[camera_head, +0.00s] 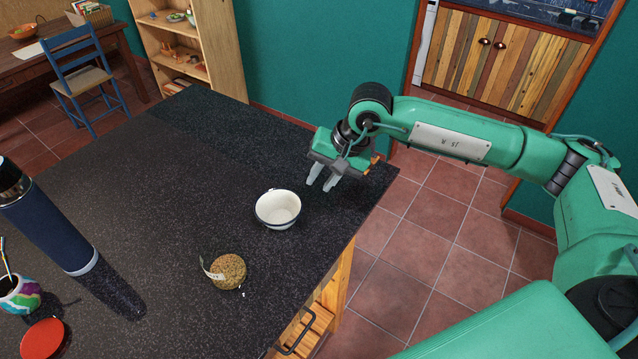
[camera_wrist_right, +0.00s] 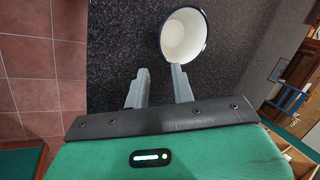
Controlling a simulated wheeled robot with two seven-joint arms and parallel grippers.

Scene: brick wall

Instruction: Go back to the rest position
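My right gripper (camera_head: 323,178) is above the far right part of the dark speckled counter (camera_head: 185,185), beyond and to the right of a white cup with a dark rim (camera_head: 278,208). In the right wrist view, its two grey fingers (camera_wrist_right: 158,82) are apart with nothing between them. The cup (camera_wrist_right: 184,35) shows there just past the right-hand finger; whether they touch cannot be told. The cup stands upright and looks empty. My left gripper is not in view.
A round brown patterned item with a tag (camera_head: 229,271) lies nearer on the counter. A dark blue bottle (camera_head: 50,225), a colourful pot (camera_head: 18,294) and a red disc (camera_head: 43,339) are at the left. The counter's right edge is close to the right gripper.

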